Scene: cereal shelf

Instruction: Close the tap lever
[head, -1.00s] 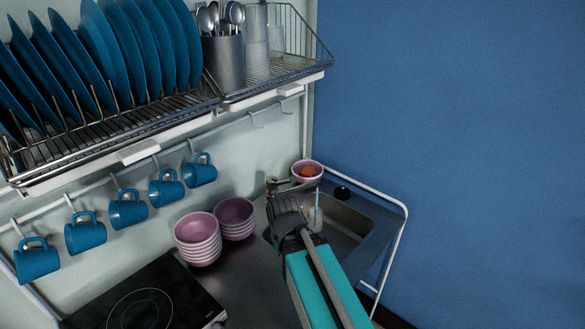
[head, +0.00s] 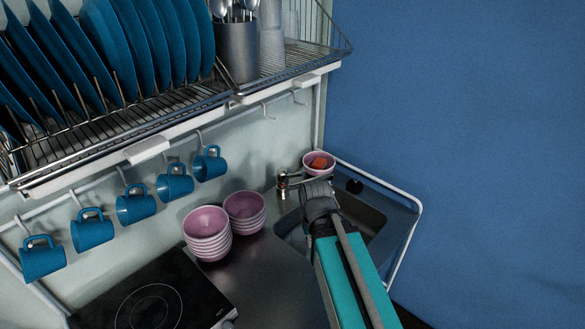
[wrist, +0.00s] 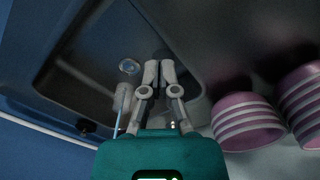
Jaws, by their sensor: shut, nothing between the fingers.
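The metal tap (head: 283,183) stands at the back left of the sink, with its spout reaching right over the basin. Its lever is too small to tell apart, so its position is unclear. My gripper (head: 320,192) is just right of the tap's body, in front of the spout, and covers part of it. Whether they touch cannot be told. In the wrist view my gripper (wrist: 159,72) has its two fingers together and nothing between them, over the sink's edge. The tap is not clearly visible in the wrist view.
Stacked pink bowls (head: 207,235) stand left of the sink (head: 372,218). A pink bowl with orange-red contents (head: 319,163) is behind the tap. Blue mugs (head: 137,205) hang under the dish rack (head: 160,112).

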